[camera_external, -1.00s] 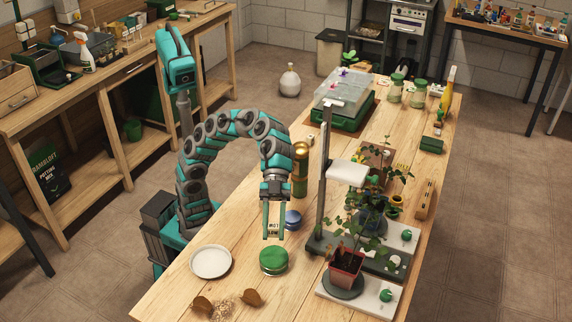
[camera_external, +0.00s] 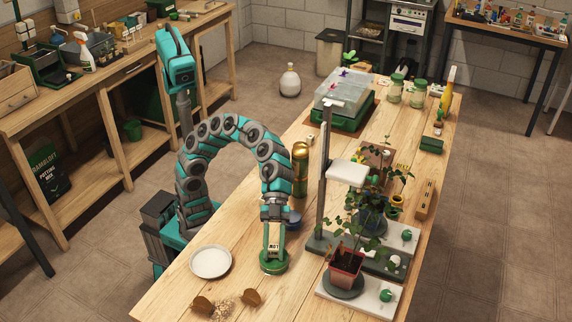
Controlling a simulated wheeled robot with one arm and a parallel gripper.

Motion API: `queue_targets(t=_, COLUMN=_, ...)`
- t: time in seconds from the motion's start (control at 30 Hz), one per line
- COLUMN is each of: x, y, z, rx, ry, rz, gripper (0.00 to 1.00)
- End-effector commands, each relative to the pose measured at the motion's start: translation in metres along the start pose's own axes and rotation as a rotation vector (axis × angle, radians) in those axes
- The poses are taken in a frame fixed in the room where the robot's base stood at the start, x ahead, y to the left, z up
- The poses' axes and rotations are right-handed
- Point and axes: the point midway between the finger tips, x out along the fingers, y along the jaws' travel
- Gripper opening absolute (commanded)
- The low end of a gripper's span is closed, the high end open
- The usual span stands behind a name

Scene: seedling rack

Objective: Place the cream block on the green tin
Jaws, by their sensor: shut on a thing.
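The green tin (camera_external: 273,267) is a low round tin on the near part of the wooden table. My gripper (camera_external: 273,256) points straight down over it. It is shut on the cream block (camera_external: 273,246), which has dark lettering on its face. The block is between the fingers, right over the tin's lid. The fingertips come down to the lid and hide part of it. I cannot tell whether the block's underside touches the lid.
A white plate (camera_external: 210,262) lies to the left of the tin. Broken brown pot pieces (camera_external: 251,297) lie in front. A blue round thing (camera_external: 294,219) sits close behind my gripper. A potted plant (camera_external: 345,268) and a stand with a white head (camera_external: 347,173) are on the right.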

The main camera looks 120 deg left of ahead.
Motion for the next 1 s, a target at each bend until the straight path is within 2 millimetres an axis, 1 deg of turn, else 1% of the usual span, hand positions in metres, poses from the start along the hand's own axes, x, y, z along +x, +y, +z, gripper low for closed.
queue_targets(t=0.2, x=0.002, y=0.000, z=0.004, rx=0.000, ry=0.000, rz=0.000, gripper=0.00)
queue_targets(t=0.23, x=0.002, y=0.000, z=0.004, rx=0.000, ry=0.000, rz=0.000, gripper=0.37)
queue_targets(t=0.5, x=0.002, y=0.000, z=0.003, rx=0.000, ry=-0.001, rz=0.000, gripper=0.66)
queue_targets(t=0.73, x=0.001, y=0.000, z=0.002, rx=0.000, ry=-0.001, rz=0.000, gripper=0.66)
queue_targets(t=0.83, x=-0.001, y=0.000, z=-0.002, rx=-0.001, ry=-0.001, rz=0.000, gripper=0.66)
queue_targets(t=0.93, x=-0.013, y=-0.001, z=-0.001, rx=0.000, ry=0.002, rz=-0.002, gripper=0.66)
queue_targets(t=1.0, x=-0.026, y=-0.002, z=-0.001, rx=0.000, ry=0.003, rz=-0.004, gripper=0.66)
